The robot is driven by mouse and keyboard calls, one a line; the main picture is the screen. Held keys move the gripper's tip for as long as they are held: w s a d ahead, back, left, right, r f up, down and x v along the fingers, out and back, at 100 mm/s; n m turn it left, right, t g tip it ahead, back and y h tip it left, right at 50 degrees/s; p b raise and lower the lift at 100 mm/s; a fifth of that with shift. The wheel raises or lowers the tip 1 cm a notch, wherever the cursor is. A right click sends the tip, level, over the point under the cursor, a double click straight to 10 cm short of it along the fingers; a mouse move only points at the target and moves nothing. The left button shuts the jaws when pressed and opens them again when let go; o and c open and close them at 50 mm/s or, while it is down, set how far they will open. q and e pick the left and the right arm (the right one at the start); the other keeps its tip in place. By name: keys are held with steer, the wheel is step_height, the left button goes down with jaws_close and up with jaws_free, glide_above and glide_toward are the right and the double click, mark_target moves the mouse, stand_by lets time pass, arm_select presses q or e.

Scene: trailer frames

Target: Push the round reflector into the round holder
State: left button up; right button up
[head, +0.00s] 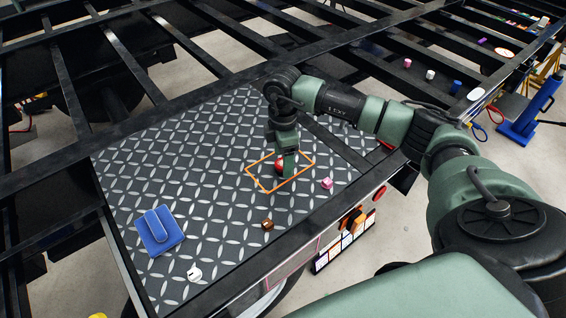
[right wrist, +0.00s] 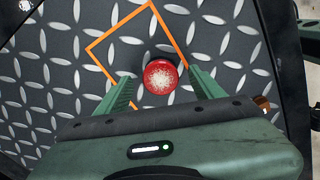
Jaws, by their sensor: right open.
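The round red reflector (head: 280,165) is on the dark patterned plate (head: 190,150), inside an orange square outline (head: 265,187). In the right wrist view the reflector (right wrist: 160,77) has a pale speckled middle and sits between my two green fingers, with gaps visible at its sides. My right gripper (head: 288,166) points down over it, open; the wrist view also shows the gripper (right wrist: 160,74). A dark patch shows beside the reflector in the wrist view; I cannot tell whether it is a holder or shadow. I cannot clearly make out the round holder. My left gripper is not in view.
A blue block-like object (head: 158,231), a white piece (head: 194,273), a brown cube (head: 267,224) and a pink cube (head: 327,183) lie on the plate. Black trailer beams (head: 60,60) surround it. Lights and striped panels (head: 345,240) hang along the near side.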

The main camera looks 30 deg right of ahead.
steer(key=shift+f, duration=0.8)
steer(key=c, duration=1.3)
steer(key=shift+c, duration=0.2)
step_height(320, 180, up, 20)
steer(key=b, duration=0.2)
steer(key=shift+b, duration=0.35)
